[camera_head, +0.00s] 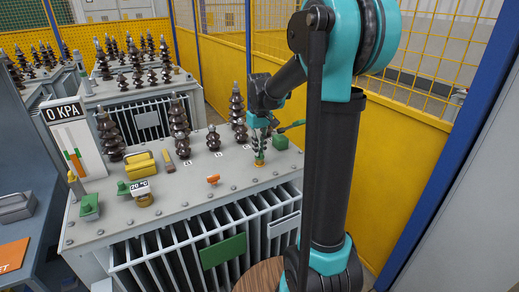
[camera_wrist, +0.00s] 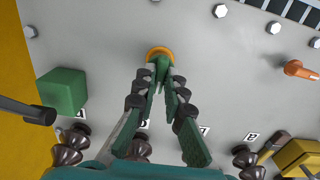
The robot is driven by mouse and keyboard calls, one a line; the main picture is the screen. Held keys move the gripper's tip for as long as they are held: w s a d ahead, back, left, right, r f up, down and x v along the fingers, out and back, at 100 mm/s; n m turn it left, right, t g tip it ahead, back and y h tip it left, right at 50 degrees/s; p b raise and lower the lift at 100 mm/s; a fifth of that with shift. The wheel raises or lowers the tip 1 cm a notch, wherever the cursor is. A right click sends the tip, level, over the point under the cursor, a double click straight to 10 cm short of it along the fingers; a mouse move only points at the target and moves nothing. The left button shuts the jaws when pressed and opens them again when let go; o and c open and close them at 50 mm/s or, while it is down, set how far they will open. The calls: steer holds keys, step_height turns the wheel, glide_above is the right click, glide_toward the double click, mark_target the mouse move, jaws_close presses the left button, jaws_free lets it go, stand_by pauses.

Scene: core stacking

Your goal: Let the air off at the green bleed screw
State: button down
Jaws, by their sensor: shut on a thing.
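My gripper (camera_head: 259,153) points down at the right part of the transformer's grey lid (camera_head: 190,192). In the wrist view its two fingers (camera_wrist: 163,80) converge on a small green screw head (camera_wrist: 162,60), and they are shut on it. A brass-orange ring (camera_wrist: 157,50) surrounds the base of the screw; it also shows in the head view (camera_head: 259,163) just below the fingertips. The fingers hide most of the screw. A panel (camera_head: 62,112) at the left reads 0 KPA.
A green block (camera_head: 280,142) stands close to my gripper. An orange lever (camera_head: 213,179), a yellow part (camera_head: 140,165) and a small display (camera_head: 139,187) are on the lid. Dark brown insulators (camera_head: 179,120) stand behind. A yellow fence (camera_head: 235,65) bounds the back.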

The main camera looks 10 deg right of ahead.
steer(key=c, duration=1.6)
jaws_free()
step_height(320, 180, up, 12)
steer(key=s+f, duration=0.3)
steer(key=s+d+f+m+t, duration=0.1)
steer(key=s+f, duration=0.2)
steer(key=f, duration=0.1)
steer(key=s+d+f+t, duration=0.1)
steer(key=s+f, duration=0.2)
steer(key=f, duration=0.1)
steer(key=shift+s+d+m, duration=0.15)
steer(key=shift+s+m, duration=0.15)
steer(key=s+d+f+m+t, duration=0.1)
steer(key=s+f+t, duration=0.1)
steer(key=s+f, duration=0.9)
steer(key=shift+s+d+f+m, duration=0.3)
steer(key=shift+s+m, duration=0.1)
steer(key=shift+s, duration=0.6)
